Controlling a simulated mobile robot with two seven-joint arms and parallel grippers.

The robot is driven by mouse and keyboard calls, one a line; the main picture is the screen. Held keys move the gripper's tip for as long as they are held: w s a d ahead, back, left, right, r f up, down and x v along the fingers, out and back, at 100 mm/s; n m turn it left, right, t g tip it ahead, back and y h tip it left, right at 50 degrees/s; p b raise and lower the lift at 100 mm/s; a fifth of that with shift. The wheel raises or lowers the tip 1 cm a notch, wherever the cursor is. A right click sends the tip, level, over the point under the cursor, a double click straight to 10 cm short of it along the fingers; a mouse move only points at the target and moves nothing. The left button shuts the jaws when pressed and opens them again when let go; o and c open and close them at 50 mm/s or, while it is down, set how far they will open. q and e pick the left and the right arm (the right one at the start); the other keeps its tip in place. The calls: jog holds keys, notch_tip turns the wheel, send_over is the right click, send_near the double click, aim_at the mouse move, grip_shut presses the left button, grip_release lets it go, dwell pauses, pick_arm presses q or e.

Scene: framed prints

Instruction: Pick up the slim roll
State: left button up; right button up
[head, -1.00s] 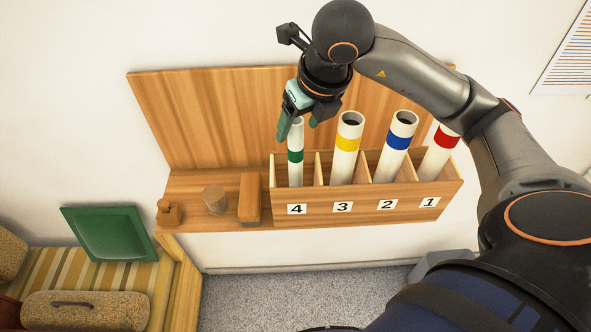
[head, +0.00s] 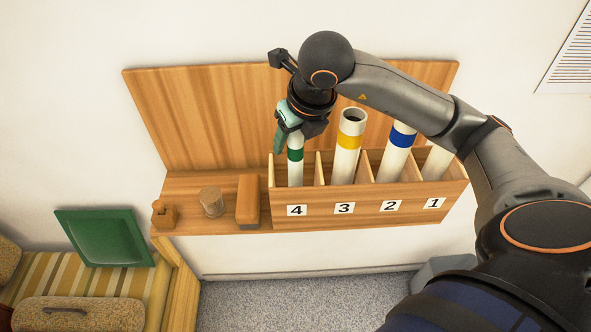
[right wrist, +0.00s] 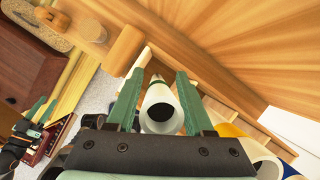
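The slim roll (head: 295,173), a thin white tube with a green band, stands upright in the slot marked 4 of the wooden rack (head: 365,205). My right gripper (head: 292,138) is at its upper part and hides its top in the head view. In the right wrist view, the open fingers of my right gripper (right wrist: 160,78) are on both sides of the slim roll (right wrist: 154,97), with its dark open end between them. Small gaps seem to show beside it. My left gripper (right wrist: 44,110) shows small at the lower left there, with its fingers apart.
Thicker rolls with yellow (head: 347,160) and blue (head: 395,157) bands stand in slots 3 and 2, close to my right gripper. Another roll (head: 437,162) is in slot 1, partly behind my arm. A wooden block (head: 248,200) and a cylinder (head: 211,202) sit left of the rack.

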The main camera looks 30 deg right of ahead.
grip_shut()
jog(key=shift+r, duration=0.15)
dwell(0.6)
